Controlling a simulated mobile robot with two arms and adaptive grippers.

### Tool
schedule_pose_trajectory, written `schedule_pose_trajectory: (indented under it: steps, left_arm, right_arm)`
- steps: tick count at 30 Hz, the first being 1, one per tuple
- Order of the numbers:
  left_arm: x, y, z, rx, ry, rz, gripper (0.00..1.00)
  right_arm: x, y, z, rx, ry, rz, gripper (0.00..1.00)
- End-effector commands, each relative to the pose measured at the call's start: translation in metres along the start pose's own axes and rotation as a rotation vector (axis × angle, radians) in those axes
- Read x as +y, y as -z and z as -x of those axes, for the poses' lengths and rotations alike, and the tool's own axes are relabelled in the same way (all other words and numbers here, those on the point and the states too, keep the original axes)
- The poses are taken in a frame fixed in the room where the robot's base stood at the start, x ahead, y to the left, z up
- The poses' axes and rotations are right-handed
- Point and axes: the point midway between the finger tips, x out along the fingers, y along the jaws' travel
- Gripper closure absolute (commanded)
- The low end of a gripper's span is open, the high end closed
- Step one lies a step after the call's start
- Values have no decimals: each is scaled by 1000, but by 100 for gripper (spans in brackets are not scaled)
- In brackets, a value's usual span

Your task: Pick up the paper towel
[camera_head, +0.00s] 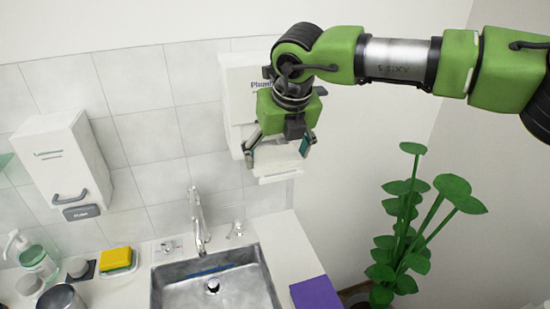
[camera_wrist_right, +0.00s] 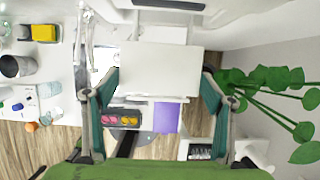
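A white paper towel (camera_head: 280,178) hangs from the bottom of the white dispenser (camera_head: 240,85) on the tiled wall. My right gripper (camera_head: 278,150) points down in front of the dispenser and covers part of it and of the towel. In the right wrist view the towel (camera_wrist_right: 160,72) is a flat white sheet between the two spread fingertips (camera_wrist_right: 158,80). The right gripper is open, with fingers on either side of the sheet. I cannot tell whether they touch its edges. My left gripper is not in view.
A metal sink (camera_head: 215,288) with a tap (camera_head: 198,220) lies below left. A purple box (camera_head: 316,294) sits on the counter. A leafy plant (camera_head: 405,230) stands at right. Another white dispenser (camera_head: 65,160), a soap bottle (camera_head: 38,260) and a yellow sponge (camera_head: 115,258) are at left.

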Motion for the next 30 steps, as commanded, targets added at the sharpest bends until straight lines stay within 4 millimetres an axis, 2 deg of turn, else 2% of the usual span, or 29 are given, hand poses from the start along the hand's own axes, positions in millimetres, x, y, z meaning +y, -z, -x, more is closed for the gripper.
schedule_pose_trajectory:
  steps: [11,17,20,23,29,30]
  left_arm:
    - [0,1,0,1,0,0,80]
    - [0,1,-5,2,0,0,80]
    - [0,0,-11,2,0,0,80]
    - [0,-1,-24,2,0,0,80]
    - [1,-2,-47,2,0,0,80]
    - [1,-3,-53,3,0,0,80]
  right_arm:
    - [0,-1,1,-1,0,-1,33]
    - [0,-6,12,-4,1,-2,33]
    - [0,-12,26,-4,-1,-2,33]
    - [10,-8,43,-6,-1,3,33]
    - [35,3,98,-7,-1,3,33]
    - [42,10,103,-4,-1,5,33]
